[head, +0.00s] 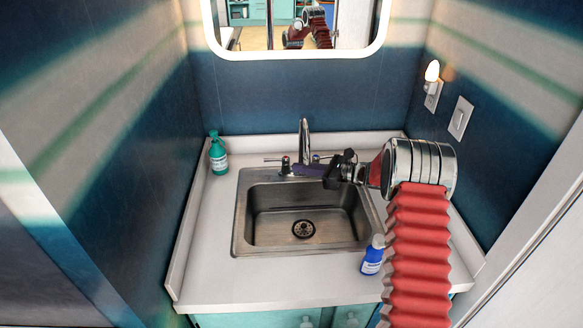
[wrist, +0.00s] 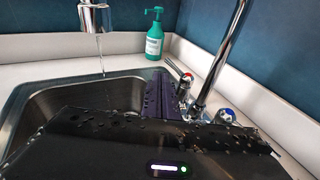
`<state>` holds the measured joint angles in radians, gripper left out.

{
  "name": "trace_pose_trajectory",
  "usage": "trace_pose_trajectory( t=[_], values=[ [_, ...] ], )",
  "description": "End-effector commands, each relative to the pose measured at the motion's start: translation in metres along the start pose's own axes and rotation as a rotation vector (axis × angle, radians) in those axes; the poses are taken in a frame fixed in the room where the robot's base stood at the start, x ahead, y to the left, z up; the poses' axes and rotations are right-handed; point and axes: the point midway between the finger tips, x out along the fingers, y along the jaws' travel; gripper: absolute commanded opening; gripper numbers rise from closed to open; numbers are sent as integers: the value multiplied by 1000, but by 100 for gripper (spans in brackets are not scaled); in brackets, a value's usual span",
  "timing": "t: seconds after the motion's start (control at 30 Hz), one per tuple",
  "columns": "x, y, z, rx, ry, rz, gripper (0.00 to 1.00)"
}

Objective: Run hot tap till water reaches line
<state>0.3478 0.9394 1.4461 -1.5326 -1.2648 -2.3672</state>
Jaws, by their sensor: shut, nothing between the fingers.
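The steel sink basin (head: 265,203) is set in the white counter, its drain (head: 304,229) plainly visible. No fill line shows. The chrome tap (head: 304,140) stands behind it; in the wrist view its spout (wrist: 97,18) hangs over the basin with a thin water stream (wrist: 102,58) below. The red-marked hot handle (wrist: 186,80) is left of the tap's neck, and the blue-marked cold handle (wrist: 226,115) is right. My gripper (head: 298,170) is shut and empty, its purple fingers (wrist: 162,98) beside the hot handle. I cannot tell whether they touch it.
A green pump bottle (head: 217,155) stands at the counter's back left. A blue bottle (head: 372,258) stands at the front right, close to my arm. Walls enclose the counter on the left, back and right. A mirror (head: 295,28) hangs above.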

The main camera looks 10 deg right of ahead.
Motion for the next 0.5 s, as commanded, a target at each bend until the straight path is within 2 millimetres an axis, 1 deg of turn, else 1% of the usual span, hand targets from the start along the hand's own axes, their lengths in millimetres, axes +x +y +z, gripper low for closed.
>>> trace_pose_trajectory(
  t=[0.1,0.37,0.5],
  values=[
    [-7,0,0,0,1,0,0],
    [-8,0,0,0,0,0,0],
    [-8,-2,3,3,0,-8,9]
  ],
)
